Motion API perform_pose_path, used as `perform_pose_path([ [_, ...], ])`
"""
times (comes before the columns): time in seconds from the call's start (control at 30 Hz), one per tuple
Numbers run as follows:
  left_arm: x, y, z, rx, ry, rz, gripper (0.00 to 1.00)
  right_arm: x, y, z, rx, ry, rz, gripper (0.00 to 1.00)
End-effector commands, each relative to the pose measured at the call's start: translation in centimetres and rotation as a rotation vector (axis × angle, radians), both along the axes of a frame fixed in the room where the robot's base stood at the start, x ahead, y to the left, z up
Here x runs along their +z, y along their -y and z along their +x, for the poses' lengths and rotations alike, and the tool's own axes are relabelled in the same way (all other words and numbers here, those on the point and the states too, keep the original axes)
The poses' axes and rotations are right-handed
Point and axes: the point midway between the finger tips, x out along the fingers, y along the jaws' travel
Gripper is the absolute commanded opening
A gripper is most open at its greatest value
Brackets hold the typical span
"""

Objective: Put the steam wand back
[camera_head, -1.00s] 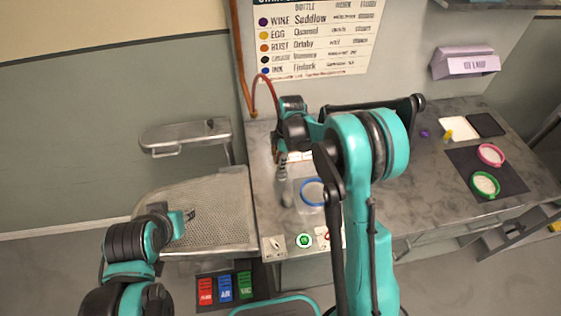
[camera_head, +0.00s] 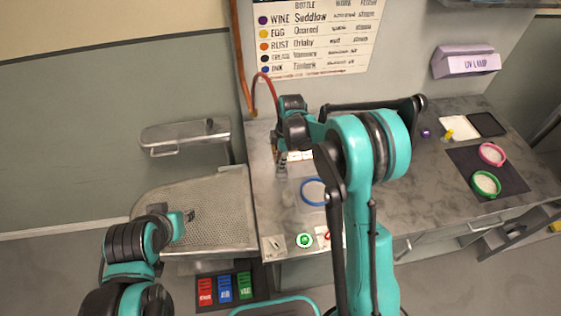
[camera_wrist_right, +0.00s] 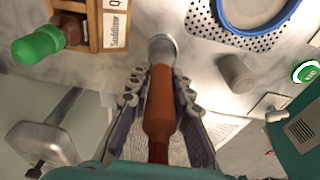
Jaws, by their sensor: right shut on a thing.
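The steam wand (camera_wrist_right: 160,105) has an orange-brown grip and a grey metal head. It lies between the two fingers of my right gripper (camera_wrist_right: 160,92), which is shut on it. In the head view the right gripper (camera_head: 281,158) is over the left part of the counter, and the wand is mostly hidden there. A red hose (camera_head: 266,84) loops up behind the wrist. A short grey cylinder (camera_wrist_right: 237,75) stands apart from the wand, to its right in the wrist view; I cannot tell if it is the holder. My left gripper (camera_head: 186,217) is over the perforated board, its jaws unclear.
A wooden rack (camera_wrist_right: 95,22) with a green-capped bottle (camera_wrist_right: 40,45) is close to the wand's head. A blue-rimmed dish (camera_head: 314,191) is on the counter (camera_head: 400,195) beside my right arm. Pink (camera_head: 491,154) and green (camera_head: 485,185) rings lie on a dark mat at right.

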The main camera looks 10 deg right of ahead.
Motion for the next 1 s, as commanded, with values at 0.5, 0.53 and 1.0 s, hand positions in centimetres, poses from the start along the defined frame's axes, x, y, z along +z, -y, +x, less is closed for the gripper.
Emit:
perform_pose_path([
  [0.5, -0.57, 0.00, 0.00, 0.000, 0.000, 0.000, 0.36, -0.50, 0.00, 0.00, 0.000, 0.000, 0.000, 0.00],
  [0.53, -0.65, 0.00, 0.01, 0.000, 0.000, 0.000, 0.36, -0.56, -0.01, 0.00, 0.000, 0.000, 0.000, 0.00],
  [1.0, -0.68, 0.00, 0.01, 0.000, 0.000, 0.000, 0.36, -0.59, 0.00, 0.00, 0.000, 0.000, 0.000, 0.00],
])
